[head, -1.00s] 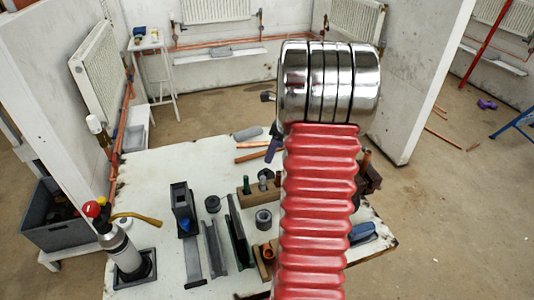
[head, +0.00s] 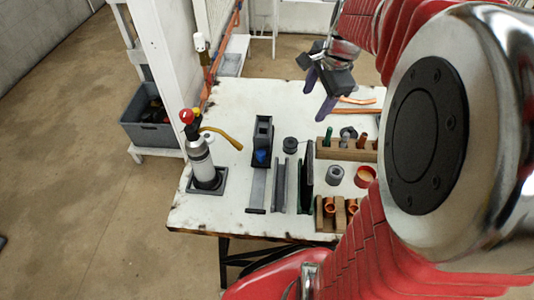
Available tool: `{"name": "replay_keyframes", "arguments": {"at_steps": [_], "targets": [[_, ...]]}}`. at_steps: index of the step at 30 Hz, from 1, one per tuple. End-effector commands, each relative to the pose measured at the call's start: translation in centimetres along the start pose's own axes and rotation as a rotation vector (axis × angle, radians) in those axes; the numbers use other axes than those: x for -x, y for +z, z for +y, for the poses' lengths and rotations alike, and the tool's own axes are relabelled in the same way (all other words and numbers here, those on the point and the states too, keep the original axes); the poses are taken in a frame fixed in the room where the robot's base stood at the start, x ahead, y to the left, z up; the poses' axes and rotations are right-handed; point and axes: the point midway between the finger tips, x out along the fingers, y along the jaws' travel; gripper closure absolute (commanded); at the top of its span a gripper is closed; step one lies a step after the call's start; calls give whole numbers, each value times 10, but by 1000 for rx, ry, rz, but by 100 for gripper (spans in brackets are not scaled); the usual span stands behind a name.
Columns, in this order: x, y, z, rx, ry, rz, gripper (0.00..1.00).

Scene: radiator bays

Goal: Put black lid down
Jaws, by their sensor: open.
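My gripper (head: 317,98), with two purple fingers, hangs over the back part of the white table. Its fingers are apart and nothing shows between them. A small dark round piece (head: 290,144) stands on the table, below and left of the gripper and clear of it; it may be the black lid, but I cannot tell for sure. An open red tin (head: 365,176) with pale orange contents stands at the right, partly hidden by my arm. A grey ring-shaped roll (head: 335,175) stands left of the tin.
The white table (head: 235,110) also bears a gas torch bottle (head: 200,160) in a dark holder, a black-and-blue tool (head: 263,140), grey channels (head: 279,186) and wooden racks (head: 348,153). A grey crate (head: 150,128) stands left. My arm hides the right side. The table's back left is mostly clear.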

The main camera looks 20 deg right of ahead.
Motion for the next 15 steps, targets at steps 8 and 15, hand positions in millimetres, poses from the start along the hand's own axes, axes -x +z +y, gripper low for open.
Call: {"name": "replay_keyframes", "arguments": {"at_steps": [8,15], "targets": [[32,76,30,506,-47,26,40],[50,126,67,936,-88,58,40]]}}
